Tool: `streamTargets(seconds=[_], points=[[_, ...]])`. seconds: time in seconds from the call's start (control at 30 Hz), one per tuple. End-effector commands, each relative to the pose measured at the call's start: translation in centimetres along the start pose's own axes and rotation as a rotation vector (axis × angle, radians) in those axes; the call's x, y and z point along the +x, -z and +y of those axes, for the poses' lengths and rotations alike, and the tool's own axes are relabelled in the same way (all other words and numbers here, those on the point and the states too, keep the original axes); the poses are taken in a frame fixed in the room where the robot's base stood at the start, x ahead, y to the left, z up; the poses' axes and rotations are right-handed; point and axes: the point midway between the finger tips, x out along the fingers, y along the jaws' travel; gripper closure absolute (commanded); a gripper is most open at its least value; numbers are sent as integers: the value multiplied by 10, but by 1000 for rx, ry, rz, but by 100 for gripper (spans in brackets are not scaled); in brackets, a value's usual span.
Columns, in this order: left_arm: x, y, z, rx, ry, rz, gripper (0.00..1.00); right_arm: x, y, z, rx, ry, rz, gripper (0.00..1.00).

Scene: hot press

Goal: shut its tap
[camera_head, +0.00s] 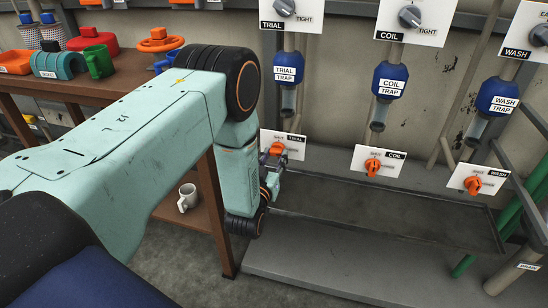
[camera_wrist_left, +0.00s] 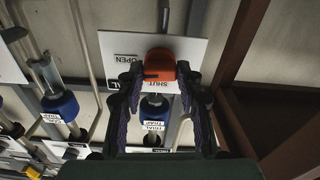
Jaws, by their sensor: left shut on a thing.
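The orange tap (camera_head: 277,148) on the white TRIAL plate (camera_head: 295,141) is at the wall, below the blue TRIAL trap (camera_head: 288,76). My left gripper (camera_head: 272,162) reaches it from the left and is shut on it. In the left wrist view, which is upside down, the orange tap (camera_wrist_left: 160,64) sits between the two dark fingers of the gripper (camera_wrist_left: 160,76). The plate there (camera_wrist_left: 120,55) reads OPEN at the left and SHUT below the tap. The fingers hide the tap's sides, and its exact turn is hard to tell. My right gripper is not in view.
The COIL tap (camera_head: 372,167) and WASH tap (camera_head: 472,184) are farther right, above a grey tray (camera_head: 390,229). A brown shelf (camera_head: 120,92) with coloured parts stands at the left, close to my arm. A white mug (camera_head: 187,195) is on its lower board.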

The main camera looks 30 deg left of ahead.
Motion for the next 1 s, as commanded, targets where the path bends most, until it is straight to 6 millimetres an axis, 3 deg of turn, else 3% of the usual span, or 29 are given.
streamTargets(seconds=[1.0], points=[[-1,-1,0,-930,1,-2,96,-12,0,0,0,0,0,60]])
